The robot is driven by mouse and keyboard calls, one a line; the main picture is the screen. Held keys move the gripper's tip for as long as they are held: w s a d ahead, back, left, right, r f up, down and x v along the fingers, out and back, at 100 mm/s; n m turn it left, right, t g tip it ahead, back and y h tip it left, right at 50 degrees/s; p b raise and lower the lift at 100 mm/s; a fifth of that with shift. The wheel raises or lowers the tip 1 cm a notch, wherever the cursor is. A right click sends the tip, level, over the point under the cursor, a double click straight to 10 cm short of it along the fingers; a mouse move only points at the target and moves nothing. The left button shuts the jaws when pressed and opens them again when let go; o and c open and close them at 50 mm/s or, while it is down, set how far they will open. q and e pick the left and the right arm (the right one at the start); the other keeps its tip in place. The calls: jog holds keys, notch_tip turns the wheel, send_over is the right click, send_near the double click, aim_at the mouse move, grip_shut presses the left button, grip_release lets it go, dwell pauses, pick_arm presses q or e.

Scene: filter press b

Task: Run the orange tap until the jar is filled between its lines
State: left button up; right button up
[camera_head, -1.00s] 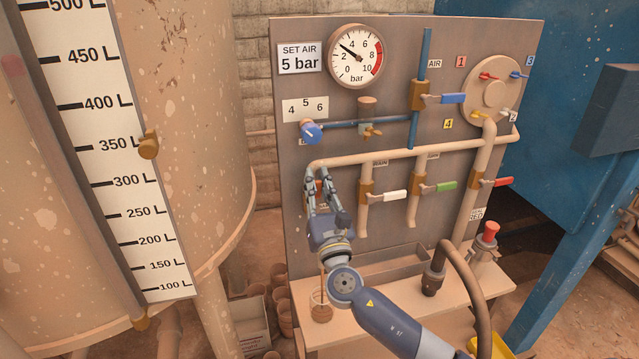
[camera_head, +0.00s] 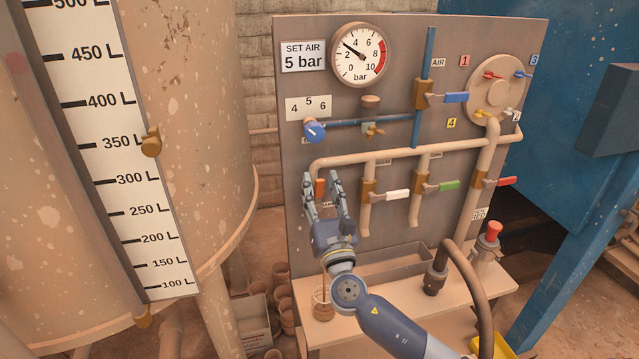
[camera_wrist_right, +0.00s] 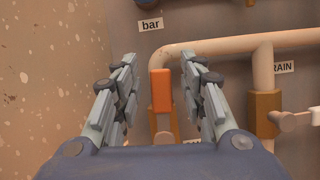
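The orange tap handle (camera_head: 320,187) is at the left end of the panel's pale pipe. In the right wrist view the orange handle (camera_wrist_right: 162,91) stands upright between my fingers, with a gap on each side. My right gripper (camera_head: 323,181) is open in front of it; its fingers also show in the wrist view (camera_wrist_right: 160,65). The jar (camera_head: 323,311) stands on the ledge below, with brown liquid in its lower part. A thin brown stream appears to fall into it. The jar's lines are too small to read. My left gripper is out of view.
White (camera_head: 397,195), green (camera_head: 446,186) and red (camera_head: 505,181) tap handles are to the right on the panel (camera_head: 400,240). A large tank (camera_head: 205,130) is close on the left. A dark curved hose (camera_head: 470,270) rises from the ledge at right.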

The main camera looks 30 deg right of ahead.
jog(key=v, duration=1)
jog(key=shift+s+f, duration=0.2)
jog(key=shift+s, duration=0.1)
dwell(6.7)
